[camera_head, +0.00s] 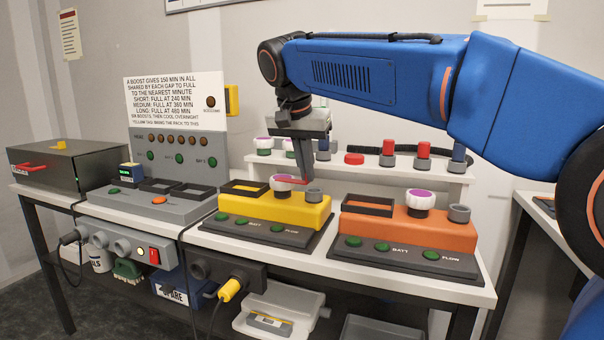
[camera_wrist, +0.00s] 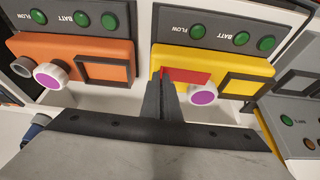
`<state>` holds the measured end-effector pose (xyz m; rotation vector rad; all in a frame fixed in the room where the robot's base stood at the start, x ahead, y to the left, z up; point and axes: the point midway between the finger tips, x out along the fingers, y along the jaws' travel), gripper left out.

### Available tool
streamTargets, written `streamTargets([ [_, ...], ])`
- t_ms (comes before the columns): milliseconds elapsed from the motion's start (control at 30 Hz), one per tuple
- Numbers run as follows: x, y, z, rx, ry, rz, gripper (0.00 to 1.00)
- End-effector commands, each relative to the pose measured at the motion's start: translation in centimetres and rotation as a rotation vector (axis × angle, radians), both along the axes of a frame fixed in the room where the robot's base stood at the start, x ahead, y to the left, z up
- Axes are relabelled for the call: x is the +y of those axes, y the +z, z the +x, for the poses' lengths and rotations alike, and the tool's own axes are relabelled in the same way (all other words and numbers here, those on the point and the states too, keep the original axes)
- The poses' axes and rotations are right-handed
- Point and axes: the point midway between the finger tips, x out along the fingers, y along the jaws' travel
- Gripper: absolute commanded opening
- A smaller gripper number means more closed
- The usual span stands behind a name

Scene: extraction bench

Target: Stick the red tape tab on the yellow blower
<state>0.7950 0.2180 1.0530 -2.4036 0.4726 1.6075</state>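The yellow blower (camera_head: 290,210) stands on the bench, with a purple-topped white knob, a grey port and an empty black-framed recess. It also shows in the wrist view (camera_wrist: 222,60). My gripper (camera_head: 304,182) points down over its top, beside the knob. In the wrist view the two fingers (camera_wrist: 162,76) are close together, shut on one end of the red tape tab (camera_wrist: 188,76). The tab lies flat across the blower's top in that view. In the head view the tab (camera_head: 290,180) shows as a thin red strip at the fingertips; whether it touches the blower is unclear.
An orange blower (camera_head: 420,232) stands to the right. A grey charger (camera_head: 150,205) and a dark box (camera_head: 60,165) stand to the left. A raised white shelf (camera_head: 400,173) with several coloured caps runs behind the blowers.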

Motion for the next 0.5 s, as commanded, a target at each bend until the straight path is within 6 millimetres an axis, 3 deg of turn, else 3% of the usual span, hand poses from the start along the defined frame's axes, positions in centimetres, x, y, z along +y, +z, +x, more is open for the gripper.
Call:
streamTargets([
  [133, 1.32, -0.79, -0.61, 0.001, 0.036, 0.001, 0.00],
  [500, 1.44, -0.83, -0.66, 0.000, 0.038, 0.000, 0.00],
])
